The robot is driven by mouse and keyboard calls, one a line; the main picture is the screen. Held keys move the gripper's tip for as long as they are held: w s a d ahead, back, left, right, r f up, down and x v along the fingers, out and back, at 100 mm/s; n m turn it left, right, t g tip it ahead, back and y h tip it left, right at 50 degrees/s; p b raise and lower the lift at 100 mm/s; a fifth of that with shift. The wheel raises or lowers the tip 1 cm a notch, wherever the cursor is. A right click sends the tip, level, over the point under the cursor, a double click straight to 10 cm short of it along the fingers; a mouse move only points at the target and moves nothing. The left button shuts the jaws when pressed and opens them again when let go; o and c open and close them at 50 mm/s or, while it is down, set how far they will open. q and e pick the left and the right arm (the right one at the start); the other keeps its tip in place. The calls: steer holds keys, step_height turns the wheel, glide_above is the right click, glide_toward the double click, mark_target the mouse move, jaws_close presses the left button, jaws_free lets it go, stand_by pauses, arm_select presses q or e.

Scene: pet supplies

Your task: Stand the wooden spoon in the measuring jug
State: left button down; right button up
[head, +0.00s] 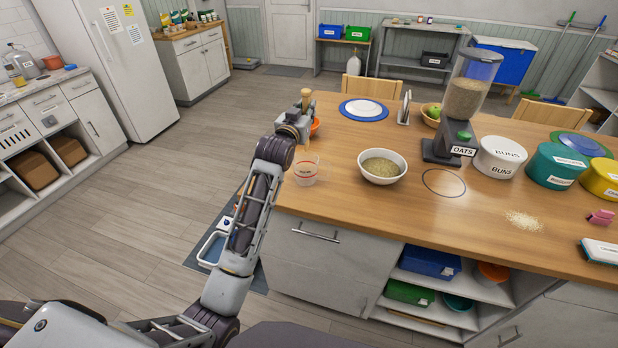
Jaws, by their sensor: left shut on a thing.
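The clear measuring jug (305,173) with red markings stands at the left front edge of the wooden table. My left gripper (301,128) is above and just behind the jug in the picture, shut on the wooden spoon (306,97). The spoon is about upright, with its wide tan end above the gripper. A thin tan length shows below the gripper, toward the jug's rim. I cannot tell whether its lower end is inside the jug. My right gripper is not in view.
A white bowl of grain (381,168) stands right of the jug. The oats dispenser (464,95) and buns tub (499,157) stand farther right. A ring mark (444,183) lies on clear tabletop.

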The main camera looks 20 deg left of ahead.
arm_select(q)
steer(key=shift+f, duration=0.65)
steer(key=shift+s+a+f, duration=0.1)
steer(key=shift+f, duration=0.2)
steer(key=shift+s+a+f, duration=0.1)
steer(key=shift+s+f, duration=0.05)
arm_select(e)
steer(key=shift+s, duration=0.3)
arm_select(q)
steer(key=shift+f, duration=0.15)
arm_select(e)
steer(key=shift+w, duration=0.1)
arm_select(q)
steer(key=shift+f, duration=3)
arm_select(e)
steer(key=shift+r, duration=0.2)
arm_select(q)
steer(key=shift+f, duration=0.15)
